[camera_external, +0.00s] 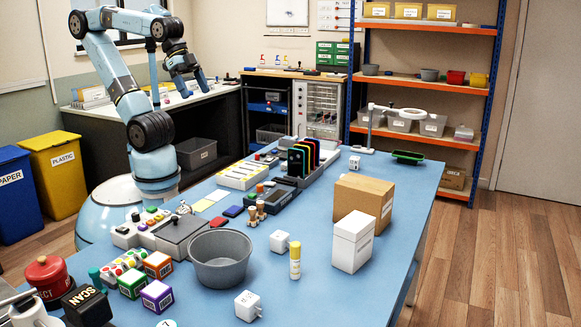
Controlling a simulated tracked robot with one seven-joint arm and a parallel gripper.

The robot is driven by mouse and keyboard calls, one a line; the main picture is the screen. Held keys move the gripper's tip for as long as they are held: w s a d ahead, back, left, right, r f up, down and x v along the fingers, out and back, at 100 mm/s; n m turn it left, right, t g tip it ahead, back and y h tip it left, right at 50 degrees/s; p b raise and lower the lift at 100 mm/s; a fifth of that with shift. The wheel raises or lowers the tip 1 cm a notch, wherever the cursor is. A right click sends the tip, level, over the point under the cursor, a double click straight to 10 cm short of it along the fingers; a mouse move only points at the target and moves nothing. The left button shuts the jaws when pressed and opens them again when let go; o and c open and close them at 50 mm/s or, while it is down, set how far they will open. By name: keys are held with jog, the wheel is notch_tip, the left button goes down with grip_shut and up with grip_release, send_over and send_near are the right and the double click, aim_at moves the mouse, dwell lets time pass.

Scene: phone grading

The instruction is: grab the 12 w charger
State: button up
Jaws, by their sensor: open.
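Three small white charger-like blocks are on the blue table (330,290). One white block (247,306) with prongs is at the front, one (279,241) is right of the grey bowl, and one (354,162) is farther back near the lamp. Their markings are too small to read, so I cannot tell which is the 12 W charger. My gripper (191,86) is raised high at the upper left, open, and far from all three. Nothing shows between its fingers.
A grey bowl (220,257), a yellow tube (295,261), a white box (351,241) and a cardboard box (363,198) stand near the blocks. Coloured cubes (157,296) and several stamps and devices crowd the left side. The front right of the table is clear.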

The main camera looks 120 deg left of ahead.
jog(key=shift+c, duration=1.4)
